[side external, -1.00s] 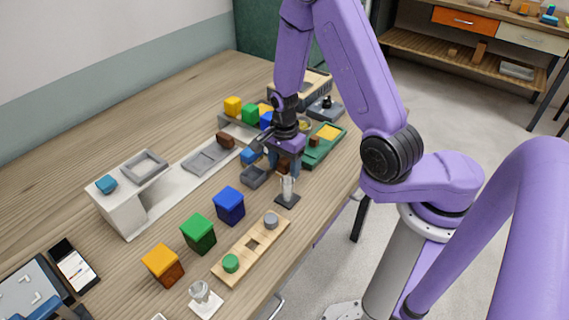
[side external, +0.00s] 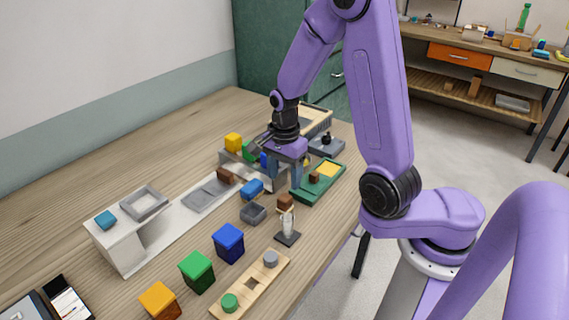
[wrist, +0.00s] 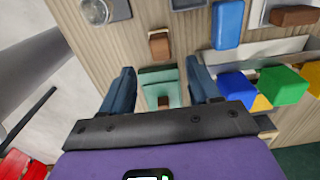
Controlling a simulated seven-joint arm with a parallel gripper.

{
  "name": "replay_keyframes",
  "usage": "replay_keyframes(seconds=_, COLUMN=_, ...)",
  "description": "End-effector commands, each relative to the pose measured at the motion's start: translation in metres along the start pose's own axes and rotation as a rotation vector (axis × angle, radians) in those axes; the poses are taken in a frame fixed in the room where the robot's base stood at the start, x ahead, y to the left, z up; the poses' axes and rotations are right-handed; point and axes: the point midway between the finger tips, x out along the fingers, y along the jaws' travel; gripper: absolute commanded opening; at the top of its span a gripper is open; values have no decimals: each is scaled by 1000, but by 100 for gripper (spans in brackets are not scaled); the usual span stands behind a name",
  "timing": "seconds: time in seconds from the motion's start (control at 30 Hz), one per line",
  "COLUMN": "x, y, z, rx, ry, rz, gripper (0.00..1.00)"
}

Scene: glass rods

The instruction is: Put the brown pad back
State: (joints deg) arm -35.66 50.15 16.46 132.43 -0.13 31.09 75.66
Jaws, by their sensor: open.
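Three small brown blocks show in the side view; I cannot tell for sure which is the brown pad. One brown block (side external: 285,202) lies on the table behind a clear glass on a dark base; it also shows in the wrist view (wrist: 159,47), just beyond my fingertips. Another brown block (side external: 314,177) sits on the green tray (side external: 305,193). A third (side external: 225,175) is on the white stand. My gripper (side external: 284,186) is open and empty, above the table by the green tray. In the wrist view, part of the green tray (wrist: 160,78) shows between the fingers.
The clear glass (side external: 288,224) stands close to the front brown block. A grey dish (side external: 253,213) and blue block (side external: 251,187) lie to the left. Yellow, green and blue cubes stand behind the gripper. A wooden board (side external: 250,285) lies in front. The table's left back is clear.

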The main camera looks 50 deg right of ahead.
Motion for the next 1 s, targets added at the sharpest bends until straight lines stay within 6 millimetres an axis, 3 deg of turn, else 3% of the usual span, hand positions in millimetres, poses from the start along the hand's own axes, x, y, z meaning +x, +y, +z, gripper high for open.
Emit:
replay_keyframes(seconds=0.2, x=-24, y=-1, z=0, rx=-1, ry=1, rz=-3, gripper=61)
replay_keyframes(seconds=0.47, x=-33, y=-3, z=6, rx=-69, ry=0, rz=-1, gripper=61)
replay_keyframes(seconds=0.73, x=-44, y=-10, z=27, rx=-397, ry=1, rz=-5, gripper=61)
replay_keyframes(seconds=1.0, x=-55, y=-4, z=46, rx=-758, ry=2, rz=-9, gripper=61)
